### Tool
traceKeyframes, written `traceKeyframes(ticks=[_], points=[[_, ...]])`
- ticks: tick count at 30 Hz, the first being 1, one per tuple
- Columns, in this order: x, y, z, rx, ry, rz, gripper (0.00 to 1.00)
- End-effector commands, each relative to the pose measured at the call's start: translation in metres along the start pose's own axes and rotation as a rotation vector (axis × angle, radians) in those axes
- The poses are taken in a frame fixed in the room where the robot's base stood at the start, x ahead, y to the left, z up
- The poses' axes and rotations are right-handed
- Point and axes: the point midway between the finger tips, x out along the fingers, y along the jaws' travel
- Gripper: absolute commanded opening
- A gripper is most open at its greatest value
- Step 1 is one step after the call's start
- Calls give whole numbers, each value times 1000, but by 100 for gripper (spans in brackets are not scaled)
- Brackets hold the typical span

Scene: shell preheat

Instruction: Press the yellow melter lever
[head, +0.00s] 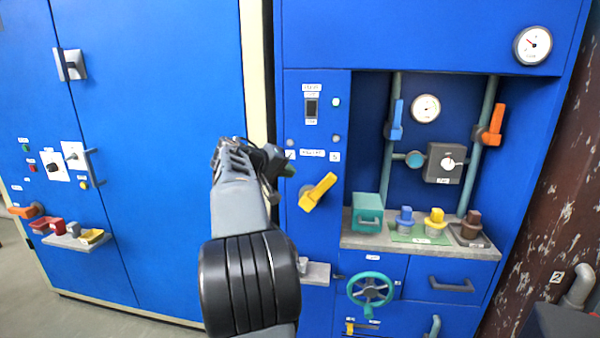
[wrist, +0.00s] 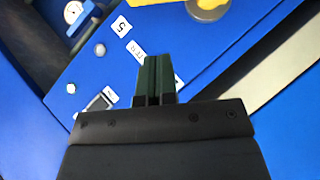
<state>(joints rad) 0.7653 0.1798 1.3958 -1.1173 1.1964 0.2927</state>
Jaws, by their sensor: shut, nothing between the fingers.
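The yellow melter lever (head: 318,192) is on the blue cabinet's narrow left panel, below a small label. It slants up to the right from a round base. In the wrist view, a yellow part on a grey round base (wrist: 208,8) shows at the top edge, mostly cut off. My gripper (head: 284,166) is in front of the panel, to the left of the lever and a little above it. In the wrist view its dark green fingers (wrist: 155,75) are together and empty. They are apart from the lever.
A dark switch (head: 312,108) sits above the lever. To the right are a blue lever (head: 396,120), an orange lever (head: 492,128) and a shelf (head: 385,240) with a teal box and several coloured plugs. A teal handwheel (head: 370,290) is below. A grey ledge (head: 316,273) juts out under the lever.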

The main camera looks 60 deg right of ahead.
Motion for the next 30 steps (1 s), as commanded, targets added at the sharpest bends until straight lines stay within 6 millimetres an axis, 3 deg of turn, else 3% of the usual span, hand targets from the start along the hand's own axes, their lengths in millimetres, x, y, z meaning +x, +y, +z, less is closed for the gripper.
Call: traceKeyframes(ticks=[3, 9, 30], points=[[-18, 2, 0, 0, 2, -1, 0], [-33, 2, 0, 0, 0, 0, 0], [-36, 2, 0, 0, -1, 1, 0]])
